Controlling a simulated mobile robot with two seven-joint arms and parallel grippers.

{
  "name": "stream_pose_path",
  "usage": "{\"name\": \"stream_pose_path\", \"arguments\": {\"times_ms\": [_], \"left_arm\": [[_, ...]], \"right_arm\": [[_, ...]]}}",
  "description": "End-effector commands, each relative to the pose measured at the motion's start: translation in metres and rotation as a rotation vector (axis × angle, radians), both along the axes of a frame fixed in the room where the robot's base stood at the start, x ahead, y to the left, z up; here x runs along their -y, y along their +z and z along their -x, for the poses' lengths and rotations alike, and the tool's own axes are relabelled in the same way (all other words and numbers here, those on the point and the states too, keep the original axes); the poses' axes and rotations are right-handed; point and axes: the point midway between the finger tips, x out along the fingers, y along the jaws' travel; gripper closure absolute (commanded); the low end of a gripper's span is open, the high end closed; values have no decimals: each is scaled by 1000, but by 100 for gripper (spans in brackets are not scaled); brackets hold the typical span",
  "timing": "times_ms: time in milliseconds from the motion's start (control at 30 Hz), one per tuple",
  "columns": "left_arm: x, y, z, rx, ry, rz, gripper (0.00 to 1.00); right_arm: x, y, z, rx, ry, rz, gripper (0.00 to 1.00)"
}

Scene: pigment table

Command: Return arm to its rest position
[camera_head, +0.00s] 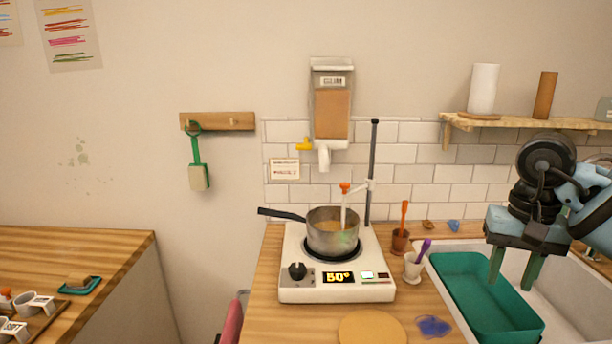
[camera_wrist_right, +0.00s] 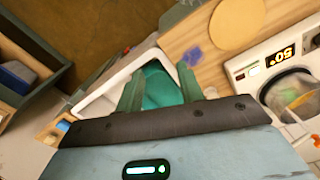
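My right gripper (camera_head: 512,270) hangs at the right of the head view, over the green tub at the sink. Its two green fingers point down and stand apart, with nothing between them. In the right wrist view the fingers (camera_wrist_right: 158,82) are also spread and empty, with the green tub (camera_wrist_right: 162,88) behind them. My right arm comes in from the right edge. My left gripper is not in either view.
A steel pot (camera_head: 332,236) stands on a white hotplate (camera_head: 320,289) reading 50°. A brown cup (camera_head: 400,243) and a white cup (camera_head: 413,268) stand between it and the green tub (camera_head: 470,300). A wooden shelf (camera_head: 540,122) is above the arm.

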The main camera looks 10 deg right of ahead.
Motion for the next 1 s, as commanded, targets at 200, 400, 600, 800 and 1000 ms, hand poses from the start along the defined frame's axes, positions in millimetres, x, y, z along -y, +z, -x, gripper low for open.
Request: {"name": "stream_pose_path", "arguments": {"times_ms": [200,400,600,800,1000], "left_arm": [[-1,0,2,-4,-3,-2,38],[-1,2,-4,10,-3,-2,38],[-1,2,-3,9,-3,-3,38],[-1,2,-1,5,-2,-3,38],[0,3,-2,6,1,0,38]], "right_arm": [[-56,-41,-3,-48,-25,-183,62],[-124,-79,6,-147,-105,-427,62],[-211,-111,30,-376,-302,-769,62],[-278,-117,52,-717,-609,-1093,62],[-310,-117,57,-1143,-999,-1341,62]]}}
